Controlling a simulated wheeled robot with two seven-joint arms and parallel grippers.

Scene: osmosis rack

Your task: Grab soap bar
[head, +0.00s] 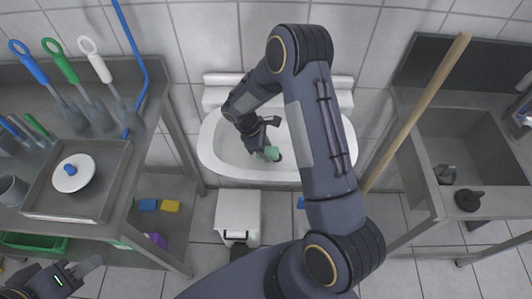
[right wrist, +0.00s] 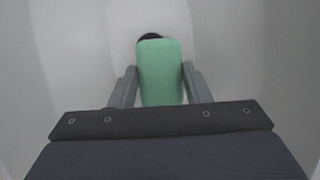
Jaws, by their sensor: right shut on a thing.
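The soap bar (right wrist: 160,72) is a mint-green block with rounded corners. In the right wrist view it sits between the two fingers of my right gripper (right wrist: 160,88), which is shut on it. In the head view the green soap bar (head: 271,153) shows at the tip of my right gripper (head: 266,150), inside the white basin (head: 222,163) at the back wall. I cannot tell whether the soap touches the basin. A dark round spot, perhaps a drain, shows behind the soap in the wrist view. My left gripper (head: 75,272) is at the lower left, with its fingers apart and nothing seen between them.
A steel counter (head: 150,95) with brushes and a tray (head: 100,190) stands left. A steel sink unit (head: 440,200) stands right. A long wooden pole (head: 420,105) leans beside the basin.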

